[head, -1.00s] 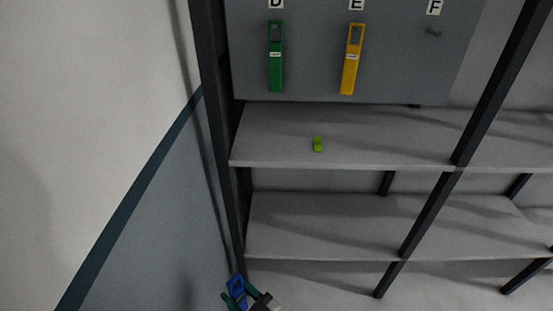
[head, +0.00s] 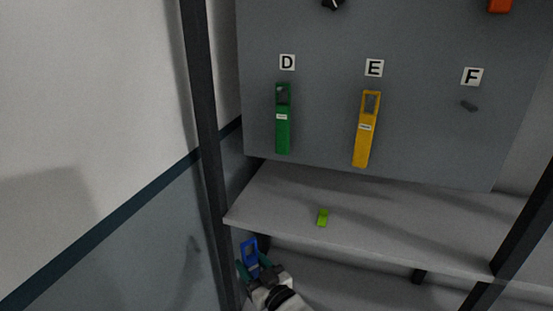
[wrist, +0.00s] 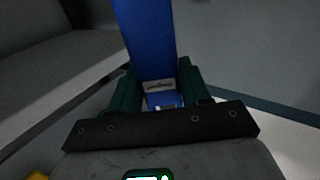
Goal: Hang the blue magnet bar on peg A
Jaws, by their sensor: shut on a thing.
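My gripper (head: 254,268) is low in the head view, in front of the shelf's left end and beside the left post. In the wrist view the blue bar (wrist: 147,40) stands between the two green fingers (wrist: 157,88), with a pale label near the grip. The grey pegboard (head: 420,120) shows labels D, E and F. Peg A and its label are not in view.
A green bar (head: 283,130) hangs under D and a yellow bar (head: 365,140) under E. Peg F (head: 468,106) is bare. A small lime-green object (head: 322,217) lies on the shelf (head: 400,225). A dark post (head: 200,110) stands at left. An orange thing (head: 499,5) is cut off at top.

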